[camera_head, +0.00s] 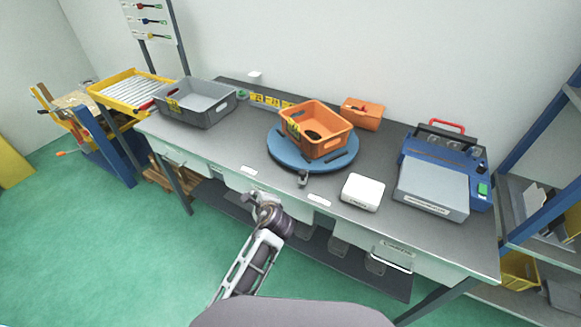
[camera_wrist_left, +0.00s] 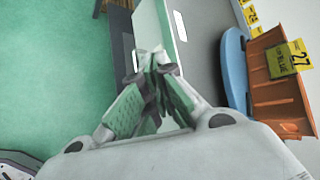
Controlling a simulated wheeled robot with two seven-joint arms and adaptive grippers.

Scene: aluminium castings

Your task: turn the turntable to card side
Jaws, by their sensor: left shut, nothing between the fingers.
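The blue round turntable (camera_head: 284,153) sits on the grey workbench. An orange crate (camera_head: 327,148) with a yellow tag stands on it. A small metal piece (camera_head: 303,179) is at the turntable's front edge. In the left wrist view the turntable (camera_wrist_left: 234,70) and the crate (camera_wrist_left: 270,92), its yellow tag reading 27, are at the right. My left gripper (camera_head: 262,199) is at the bench's front edge, front-left of the turntable and apart from it. In the wrist view its fingers (camera_wrist_left: 158,62) are closed together and empty. My right gripper is not in view.
A grey crate (camera_head: 205,117) stands at the bench's left, with yellow number cards (camera_head: 265,99) beside it. A white box (camera_head: 362,192) lies right of the turntable. A blue machine with a grey lid (camera_head: 432,186) stands at the right. An orange case (camera_head: 362,114) is behind.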

